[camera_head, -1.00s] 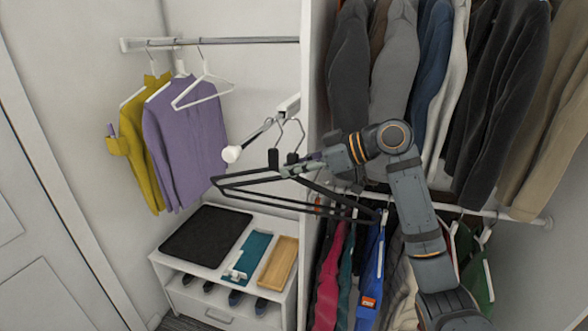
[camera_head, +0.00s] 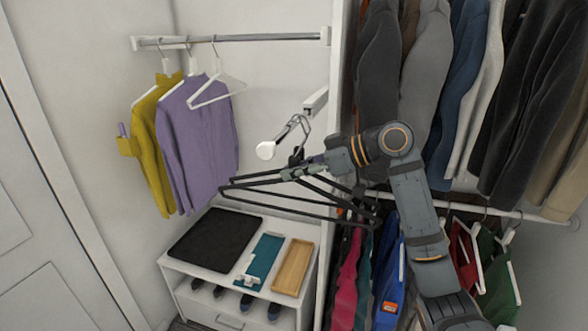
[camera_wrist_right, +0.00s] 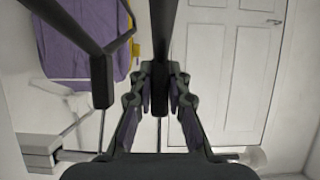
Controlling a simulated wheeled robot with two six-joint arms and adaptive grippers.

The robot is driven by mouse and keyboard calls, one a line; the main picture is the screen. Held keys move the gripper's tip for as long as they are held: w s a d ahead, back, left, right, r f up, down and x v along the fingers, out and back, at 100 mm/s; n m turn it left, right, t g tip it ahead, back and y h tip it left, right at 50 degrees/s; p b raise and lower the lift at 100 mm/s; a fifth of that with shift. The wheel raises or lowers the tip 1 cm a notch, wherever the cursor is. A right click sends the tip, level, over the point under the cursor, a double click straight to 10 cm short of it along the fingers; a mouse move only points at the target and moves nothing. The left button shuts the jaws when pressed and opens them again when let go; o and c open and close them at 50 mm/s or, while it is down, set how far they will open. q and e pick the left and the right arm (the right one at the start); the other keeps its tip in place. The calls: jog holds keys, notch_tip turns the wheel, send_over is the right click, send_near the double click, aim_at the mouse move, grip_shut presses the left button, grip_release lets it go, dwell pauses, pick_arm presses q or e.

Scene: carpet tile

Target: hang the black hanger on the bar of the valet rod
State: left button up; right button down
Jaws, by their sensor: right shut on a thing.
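My right gripper (camera_head: 312,168) is shut on a black hanger (camera_wrist_right: 162,45) just below the valet rod. The valet rod's white end knob (camera_head: 266,150) points out into the room, and its bar runs back to a white mount (camera_head: 315,100) on the side panel. A second black hanger piece (camera_wrist_right: 102,80) shows beside the held one in the right wrist view. Thin metal hooks overlap the bar in the head view; I cannot tell which hook rests on it. The gripper hides part of the hangers. My left gripper is not in view.
At left, a rail (camera_head: 240,39) carries a yellow garment (camera_head: 152,150), a purple garment (camera_head: 200,140) and an empty white hanger (camera_head: 217,88). A low white cabinet (camera_head: 240,315) stands below. Clothes hang close on the right beyond the panel (camera_head: 342,60).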

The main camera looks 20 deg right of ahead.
jog(key=shift+w+a, duration=0.1)
jog(key=shift+w+a+f, duration=0.1)
jog(key=shift+w+a, duration=0.05)
jog(key=shift+a, duration=0.05)
jog(key=c, duration=1.6)
grip_release()
jog(key=shift+w, duration=0.1)
jog(key=o, duration=0.4)
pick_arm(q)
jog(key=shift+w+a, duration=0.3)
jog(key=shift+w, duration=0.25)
pick_arm(e)
jog(key=shift+s+d, duration=0.15)
jog(key=shift+s, duration=0.05)
jog(key=shift+d, duration=0.15)
jog(key=v, duration=1)
jog(key=shift+s+d, duration=0.1)
jog(key=shift+d, duration=0.05)
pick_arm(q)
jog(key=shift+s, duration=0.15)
pick_arm(e)
jog(key=shift+s+d+r, duration=0.4)
jog(key=shift+d+r, duration=0.05)
jog(key=shift+r, duration=0.05)
